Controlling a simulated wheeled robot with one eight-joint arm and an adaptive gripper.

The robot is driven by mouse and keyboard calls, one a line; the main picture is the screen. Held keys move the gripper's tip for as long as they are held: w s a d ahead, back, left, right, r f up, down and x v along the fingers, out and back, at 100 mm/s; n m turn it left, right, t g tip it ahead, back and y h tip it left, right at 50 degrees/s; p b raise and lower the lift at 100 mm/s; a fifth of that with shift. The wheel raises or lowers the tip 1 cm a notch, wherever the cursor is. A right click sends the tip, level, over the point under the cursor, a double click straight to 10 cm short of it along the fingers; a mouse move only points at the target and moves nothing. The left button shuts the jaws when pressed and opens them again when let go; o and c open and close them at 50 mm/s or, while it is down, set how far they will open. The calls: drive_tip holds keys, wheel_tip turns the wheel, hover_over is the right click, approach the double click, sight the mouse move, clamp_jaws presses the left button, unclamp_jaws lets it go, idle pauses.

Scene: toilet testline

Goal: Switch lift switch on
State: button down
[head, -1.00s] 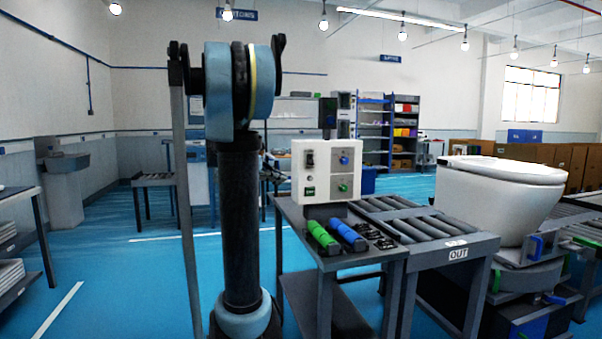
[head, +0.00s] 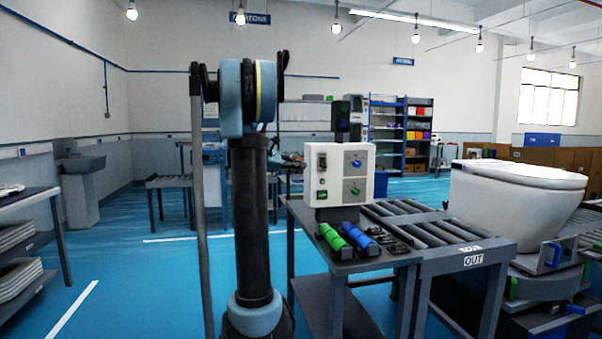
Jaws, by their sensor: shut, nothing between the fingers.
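A white control box (head: 338,174) stands at the back of a small dark table (head: 345,265), to the right of my arm in the head view. Its left side carries a dark switch (head: 322,161) above a green button or label (head: 321,195). Its right side carries a blue knob (head: 357,163) above a green knob (head: 355,190). The labels are too small to read, so I cannot tell which control is the lift switch or its setting. My arm stands upright left of the box, apart from it. My gripper cannot be made out.
Green (head: 334,238) and blue (head: 355,235) cylinders lie before the box. A roller conveyor (head: 430,225) with an OUT sign extends right. A white toilet (head: 512,200) stands at the right. A rack with trays (head: 28,240) is at the left. Blue floor (head: 150,280) is open between.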

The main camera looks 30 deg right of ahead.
sight(317, 172)
drive_tip(key=x, duration=0.8)
drive_tip(key=shift+s+d+f, duration=0.1)
drive_tip(key=shift+d, duration=0.25)
